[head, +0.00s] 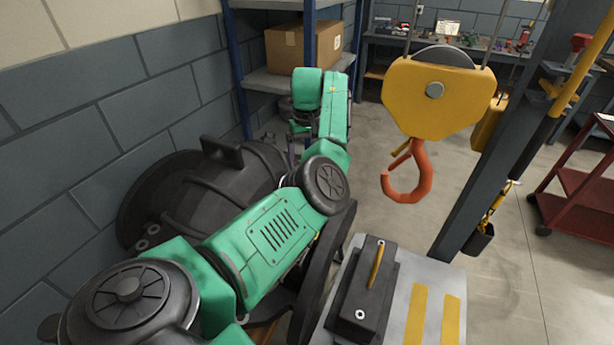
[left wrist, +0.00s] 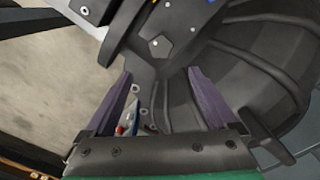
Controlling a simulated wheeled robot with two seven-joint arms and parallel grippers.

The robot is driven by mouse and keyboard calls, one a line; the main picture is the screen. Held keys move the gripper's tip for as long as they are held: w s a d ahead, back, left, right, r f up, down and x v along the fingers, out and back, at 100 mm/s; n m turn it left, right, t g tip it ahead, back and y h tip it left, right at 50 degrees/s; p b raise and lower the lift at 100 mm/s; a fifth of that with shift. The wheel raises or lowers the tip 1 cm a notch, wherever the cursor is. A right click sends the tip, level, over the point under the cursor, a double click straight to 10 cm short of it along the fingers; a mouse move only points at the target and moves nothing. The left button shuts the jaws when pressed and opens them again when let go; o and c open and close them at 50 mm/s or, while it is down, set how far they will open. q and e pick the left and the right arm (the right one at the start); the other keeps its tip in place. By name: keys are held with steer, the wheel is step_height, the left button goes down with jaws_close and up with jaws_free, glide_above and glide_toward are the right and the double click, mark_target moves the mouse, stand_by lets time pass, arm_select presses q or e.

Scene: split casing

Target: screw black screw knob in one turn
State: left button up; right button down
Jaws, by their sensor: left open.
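The black casing (head: 200,195) stands against the wall, partly hidden behind my left arm. A black bar-shaped handle (head: 222,152) sticks up from its top; it shows at the lower right of the left wrist view (left wrist: 266,136). I cannot tell whether this is the screw knob. My left gripper (left wrist: 163,78) is open, its two purple fingers apart over the dark ribbed casing surface, with nothing held between them. In the head view its fingers are small and partly hidden behind my green arm. My right gripper is not in view.
A yellow hoist block (head: 437,97) with an orange hook (head: 408,185) hangs right of my left arm. A grey stand with a black block (head: 362,297) is in front. A shelf with a cardboard box (head: 304,43) and a red cart (head: 575,190) stand behind. Floor between is clear.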

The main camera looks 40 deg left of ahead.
arm_select(q)
step_height(320, 180, down, 12)
steer(key=shift+s+f+p, duration=0.1)
steer(key=shift+f+p, duration=0.1)
steer(key=shift+p, duration=0.7)
steer(key=shift+f, duration=0.3)
steer(key=shift+s+d+f, duration=0.1)
steer(key=shift+d+f, duration=0.05)
steer(key=c, duration=1.3)
steer(key=shift+c, duration=0.3)
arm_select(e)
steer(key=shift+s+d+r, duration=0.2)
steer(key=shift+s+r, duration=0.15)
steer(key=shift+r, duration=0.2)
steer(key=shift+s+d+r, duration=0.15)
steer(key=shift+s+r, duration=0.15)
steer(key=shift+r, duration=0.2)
